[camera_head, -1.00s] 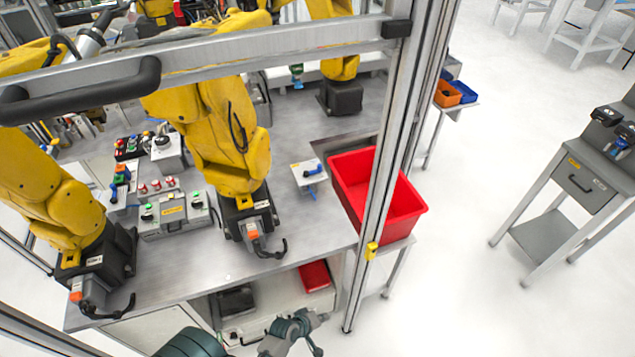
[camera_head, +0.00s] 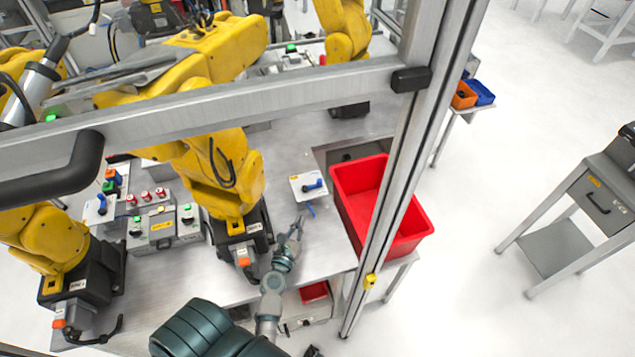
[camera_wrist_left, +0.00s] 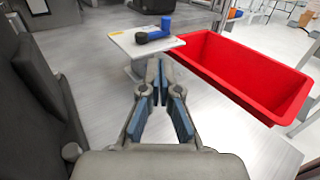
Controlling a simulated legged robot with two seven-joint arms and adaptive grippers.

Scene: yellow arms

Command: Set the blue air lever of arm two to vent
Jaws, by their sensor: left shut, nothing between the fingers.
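A blue air lever (camera_head: 313,186) sits on a white plate (camera_head: 298,181) to the right of the middle yellow arm (camera_head: 215,180). In the left wrist view the blue lever (camera_wrist_left: 153,36) lies across the white plate (camera_wrist_left: 128,42), on a stand. My left gripper (camera_head: 298,224) is shut and empty, in front of the plate and apart from the lever. Its fingertips (camera_wrist_left: 160,68) point toward the plate. Another blue lever (camera_head: 102,204) is on a plate at the left. The arm labels are too small to read. My right gripper is not seen.
A red bin (camera_head: 407,232) stands right of the plate, partly behind the frame post (camera_head: 397,170). A frame bar (camera_head: 260,112) crosses above the bench. A grey control box (camera_head: 152,230) is at the left. Bare bench lies around my left gripper.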

